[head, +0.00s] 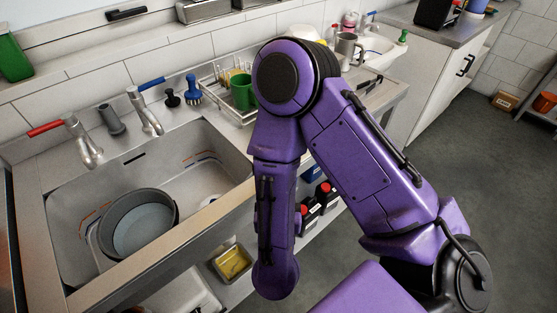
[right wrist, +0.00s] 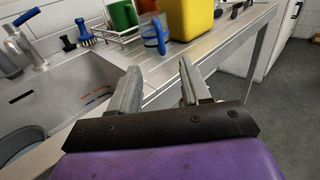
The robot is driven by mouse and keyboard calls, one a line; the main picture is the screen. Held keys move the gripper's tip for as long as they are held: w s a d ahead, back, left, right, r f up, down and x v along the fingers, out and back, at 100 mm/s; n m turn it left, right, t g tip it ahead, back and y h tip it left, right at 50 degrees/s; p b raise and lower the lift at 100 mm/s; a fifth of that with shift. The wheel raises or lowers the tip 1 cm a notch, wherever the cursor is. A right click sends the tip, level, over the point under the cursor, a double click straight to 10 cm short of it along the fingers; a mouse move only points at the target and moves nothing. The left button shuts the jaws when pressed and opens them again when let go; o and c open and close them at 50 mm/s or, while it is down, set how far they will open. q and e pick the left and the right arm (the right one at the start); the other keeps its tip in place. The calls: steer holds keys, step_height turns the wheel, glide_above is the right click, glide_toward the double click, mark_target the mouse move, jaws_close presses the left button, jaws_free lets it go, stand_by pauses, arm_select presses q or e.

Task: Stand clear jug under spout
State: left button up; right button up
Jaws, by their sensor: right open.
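In the right wrist view my right gripper (right wrist: 158,67) is open and empty, its two fingers pointing over the counter edge. A small see-through vessel with blue parts (right wrist: 154,36), which looks like the clear jug, stands on the counter beyond the fingertips, apart from them. It is hidden behind my purple arm in the head view. Two taps stand at the sink's back: one spout with a blue lever (head: 148,112) and one with a red lever (head: 84,148). The blue-lever tap also shows in the right wrist view (right wrist: 22,45). My left gripper is not in view.
A round grey pot (head: 138,225) sits in the steel sink (head: 205,160). A green cup (head: 242,92) is at the dish rack. A yellow container (right wrist: 190,18) stands close behind the jug. Brushes (head: 193,92) stand behind the sink. The sink's right part is free.

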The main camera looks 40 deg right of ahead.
steer(key=shift+p+v, duration=0.3)
steer(key=shift+v, duration=1.25)
steer(key=s+d+f+n+g+y, duration=0.1)
steer(key=d+f+n+g+y, duration=0.15)
steer(key=f+n, duration=0.8)
steer(key=s+d+f+n+g+y, duration=0.15)
steer(key=f+n+y, duration=0.4)
steer(key=n, duration=0.85)
steer(key=s+d+f+n+g, duration=0.3)
steer(key=s+f+n+g, duration=0.4)
steer(key=s+f+n, duration=0.3)
steer(key=shift+s+d+n+h, duration=0.3)
steer(key=shift+s+d+n, duration=0.15)
steer(key=shift+n, duration=0.7)
steer(key=shift+f, duration=0.1)
